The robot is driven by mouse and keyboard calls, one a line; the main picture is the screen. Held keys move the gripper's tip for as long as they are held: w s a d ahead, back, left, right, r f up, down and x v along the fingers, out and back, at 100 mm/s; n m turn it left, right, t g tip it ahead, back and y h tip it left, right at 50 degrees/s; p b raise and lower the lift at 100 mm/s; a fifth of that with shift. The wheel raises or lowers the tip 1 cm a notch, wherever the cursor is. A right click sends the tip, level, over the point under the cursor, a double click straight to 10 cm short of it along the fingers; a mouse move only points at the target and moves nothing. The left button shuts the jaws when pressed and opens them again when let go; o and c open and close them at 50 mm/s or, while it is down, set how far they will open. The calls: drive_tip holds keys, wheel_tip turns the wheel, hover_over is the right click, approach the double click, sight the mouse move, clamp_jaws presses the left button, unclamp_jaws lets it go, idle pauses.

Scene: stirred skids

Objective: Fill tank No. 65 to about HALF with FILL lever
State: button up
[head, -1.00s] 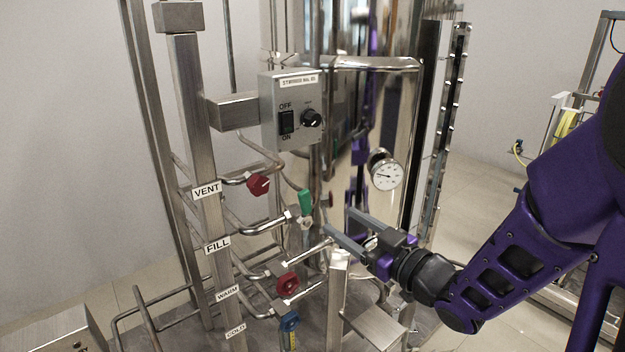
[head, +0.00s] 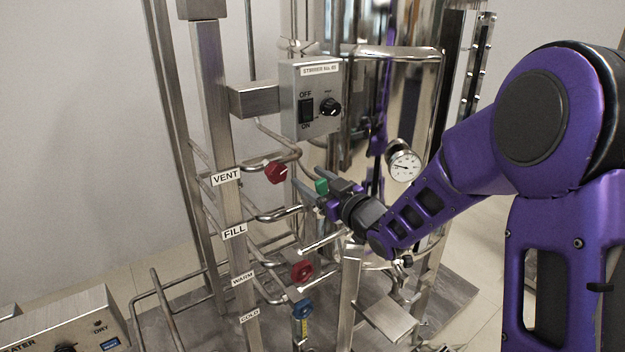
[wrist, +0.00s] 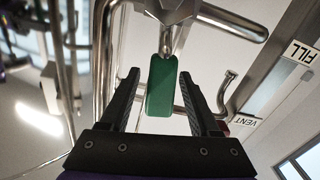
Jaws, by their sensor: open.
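The green FILL lever (head: 321,186) sits on the pipe beside the FILL label (head: 234,231). In the wrist view the lever (wrist: 161,88) lies between the two fingers, with gaps on both sides. My gripper (head: 308,182) is open around the lever and not closed on it; it also shows in the wrist view (wrist: 165,98). The steel tank (head: 415,90) stands behind, with a round dial gauge (head: 404,166) on its front. The lever's base is partly hidden by my gripper in the head view.
A red VENT handle (head: 276,172) is just above my gripper. A red WARM handle (head: 302,271) and a blue COLD handle (head: 302,309) sit below. The stirrer box (head: 311,97) is above. A heater box (head: 65,325) stands at lower left.

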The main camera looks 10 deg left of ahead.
clamp_jaws()
idle(0.3)
idle(1.1)
